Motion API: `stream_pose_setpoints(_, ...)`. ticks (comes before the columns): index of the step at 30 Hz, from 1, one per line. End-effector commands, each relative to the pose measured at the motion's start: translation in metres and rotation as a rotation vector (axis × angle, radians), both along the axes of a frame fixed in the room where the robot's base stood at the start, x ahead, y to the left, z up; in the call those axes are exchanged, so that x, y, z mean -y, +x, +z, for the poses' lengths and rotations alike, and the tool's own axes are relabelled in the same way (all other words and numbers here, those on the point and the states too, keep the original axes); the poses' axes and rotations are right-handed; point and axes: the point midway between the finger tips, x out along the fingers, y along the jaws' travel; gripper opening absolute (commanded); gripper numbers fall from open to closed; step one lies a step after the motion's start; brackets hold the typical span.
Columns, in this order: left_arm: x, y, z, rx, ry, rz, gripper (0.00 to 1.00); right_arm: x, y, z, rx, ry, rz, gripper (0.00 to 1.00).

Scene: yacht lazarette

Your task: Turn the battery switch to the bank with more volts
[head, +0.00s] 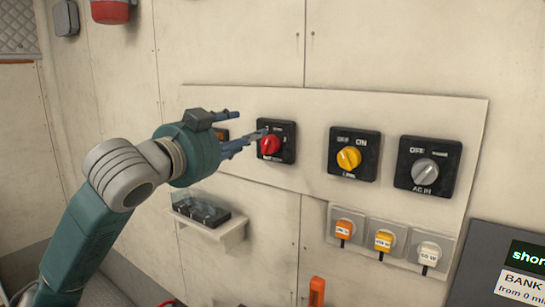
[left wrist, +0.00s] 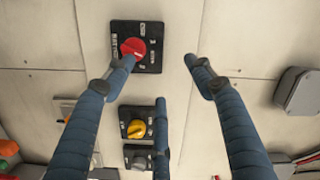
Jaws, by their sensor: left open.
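The red-knobbed switch (head: 269,145), on a black square plate, is on the wall panel; I take it as the battery switch. It also shows in the left wrist view (left wrist: 133,47). Its small labels are too small to read surely. My left gripper (head: 250,125) is open and empty, with its fingers pointing at this switch. In the left wrist view the left finger's tip overlaps the knob's lower edge; I cannot tell whether it touches. My right gripper is not in view.
A yellow-knobbed switch (head: 349,158) and a grey AC IN switch (head: 424,172) sit to the right. Below them are several plugged sockets (head: 383,241). A small shelf (head: 232,230) holds a dark box.

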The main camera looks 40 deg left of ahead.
Motion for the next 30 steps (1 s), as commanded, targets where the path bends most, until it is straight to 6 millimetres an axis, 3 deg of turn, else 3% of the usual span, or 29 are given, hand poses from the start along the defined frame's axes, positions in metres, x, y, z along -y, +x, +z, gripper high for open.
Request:
stream_pose_setpoints(1,0.000,0.000,-0.013,0.001,0.000,0.001,0.54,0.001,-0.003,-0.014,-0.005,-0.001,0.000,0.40)
stream_pose_setpoints(3,0.000,0.000,-0.023,0.001,0.000,0.001,0.54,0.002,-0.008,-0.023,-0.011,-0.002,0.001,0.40)
stream_pose_setpoints(9,0.000,0.000,-0.047,0.001,0.000,0.001,0.54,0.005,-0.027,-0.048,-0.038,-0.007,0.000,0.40)
stream_pose_setpoints(13,0.000,0.000,-0.057,0.000,0.000,0.000,0.54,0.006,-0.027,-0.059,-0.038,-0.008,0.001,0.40)
stream_pose_setpoints(20,-0.004,0.014,-0.055,-0.003,-0.001,0.001,0.54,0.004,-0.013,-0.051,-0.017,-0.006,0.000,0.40)
stream_pose_setpoints(30,-0.019,0.078,-0.054,-0.004,0.002,0.001,0.54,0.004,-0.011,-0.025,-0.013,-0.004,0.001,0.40)
